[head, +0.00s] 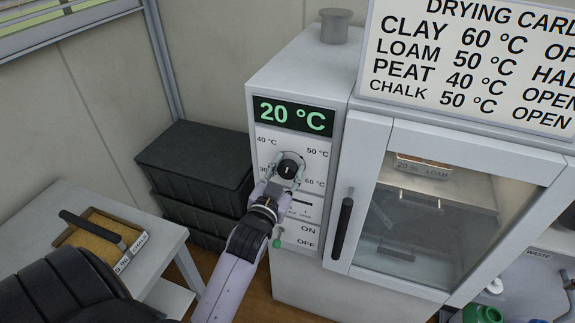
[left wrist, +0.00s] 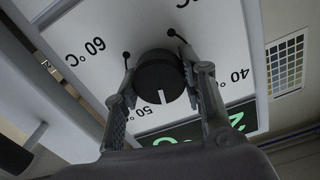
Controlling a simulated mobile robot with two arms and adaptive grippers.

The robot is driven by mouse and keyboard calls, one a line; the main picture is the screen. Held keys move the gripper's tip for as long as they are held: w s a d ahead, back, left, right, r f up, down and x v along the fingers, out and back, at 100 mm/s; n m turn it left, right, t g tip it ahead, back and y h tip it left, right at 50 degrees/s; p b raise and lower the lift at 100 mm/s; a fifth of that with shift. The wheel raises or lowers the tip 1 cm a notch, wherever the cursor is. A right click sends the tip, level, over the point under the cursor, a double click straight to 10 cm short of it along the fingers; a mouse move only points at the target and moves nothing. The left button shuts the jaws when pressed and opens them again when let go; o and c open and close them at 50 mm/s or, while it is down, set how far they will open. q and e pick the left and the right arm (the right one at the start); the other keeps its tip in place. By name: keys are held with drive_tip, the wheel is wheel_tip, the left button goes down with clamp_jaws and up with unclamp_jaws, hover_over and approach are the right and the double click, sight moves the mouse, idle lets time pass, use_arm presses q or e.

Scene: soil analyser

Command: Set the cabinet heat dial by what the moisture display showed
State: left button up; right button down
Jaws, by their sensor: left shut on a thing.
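The black round heat dial (head: 290,169) sits on the white panel of the cabinet (head: 262,75), among marks for 30, 40, 50 and 60 °C. My left gripper (head: 288,171) is shut on the dial, one finger on each side. In the left wrist view the dial (left wrist: 160,78) has a white pointer line turned toward the green display, between the 40 and 50 sides. The display (head: 293,116) reads 20 °C. The drying card (head: 470,65) lists clay 60, loam 50, peat 40 and chalk 50 °C. No moisture display and no right gripper are seen.
A slider slot (head: 300,208) and an ON/OFF switch (head: 277,243) lie below the dial, near my forearm. The closed glass door has a black handle (head: 342,228); a tag inside appears to read loam. Black crates (head: 195,160) and a side table (head: 165,240) stand left.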

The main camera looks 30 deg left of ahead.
use_arm(q)
drive_tip(key=n+p, duration=0.3)
drive_tip(key=n, duration=0.3)
drive_tip(key=shift+a+r, duration=0.1)
drive_tip(key=n+p, duration=0.2)
drive_tip(key=n, duration=0.3)
drive_tip(key=shift+a, duration=0.1)
drive_tip(key=shift+n, duration=0.3)
drive_tip(key=o, duration=1.2)
drive_tip(key=v, duration=1.2)
drive_tip(key=shift+s, duration=0.1)
